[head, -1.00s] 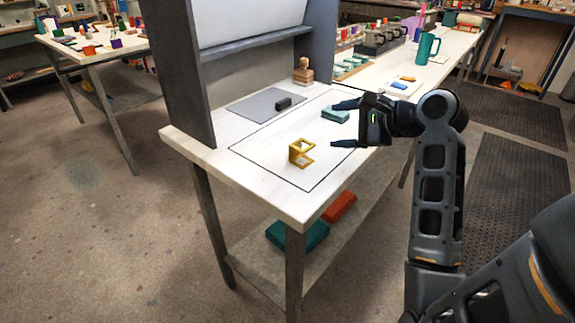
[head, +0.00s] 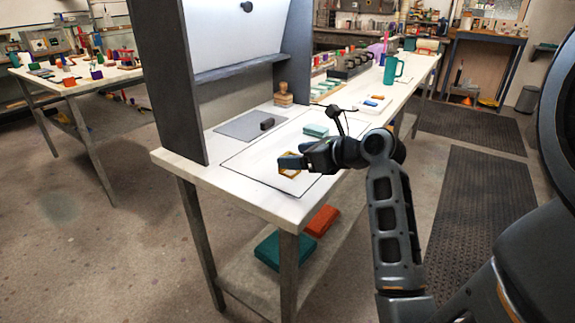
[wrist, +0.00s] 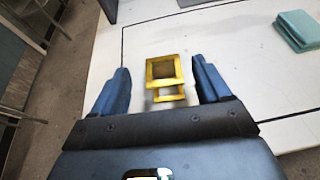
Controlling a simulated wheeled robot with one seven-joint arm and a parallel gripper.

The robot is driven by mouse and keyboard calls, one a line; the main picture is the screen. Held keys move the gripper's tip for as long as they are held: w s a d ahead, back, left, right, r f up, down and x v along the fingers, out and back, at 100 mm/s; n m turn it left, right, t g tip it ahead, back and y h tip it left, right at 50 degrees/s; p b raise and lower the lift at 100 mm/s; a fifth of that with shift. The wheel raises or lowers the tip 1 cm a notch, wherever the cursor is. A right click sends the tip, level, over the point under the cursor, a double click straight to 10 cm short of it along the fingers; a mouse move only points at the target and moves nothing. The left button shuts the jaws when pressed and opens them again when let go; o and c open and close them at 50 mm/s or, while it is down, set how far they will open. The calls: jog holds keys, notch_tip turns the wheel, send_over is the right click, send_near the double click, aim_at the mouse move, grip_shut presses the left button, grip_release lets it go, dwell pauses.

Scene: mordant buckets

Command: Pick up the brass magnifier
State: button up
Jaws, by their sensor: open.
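The brass magnifier (wrist: 164,72) is a small golden folding square frame on the white table. In the wrist view it lies between the two fingers of my gripper (wrist: 162,88), with a gap on each side. In the head view, my gripper (head: 290,162) reaches over the magnifier (head: 290,173) and hides part of it. My gripper is open and is not visibly touching it.
A teal block (head: 316,130) lies behind my gripper; it also shows in the wrist view (wrist: 298,30). A dark block (head: 267,124) sits on a grey mat (head: 240,127). A wooden stamp (head: 283,95) stands farther back. A grey upright panel (head: 170,80) rises at the left.

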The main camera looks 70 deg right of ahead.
jog(key=shift+x, duration=1.95)
jog(key=shift+s+d+f, duration=0.1)
jog(key=shift+f, duration=0.05)
jog(key=shift+c, duration=0.2)
jog(key=c, duration=1)
jog(key=shift+c, duration=0.2)
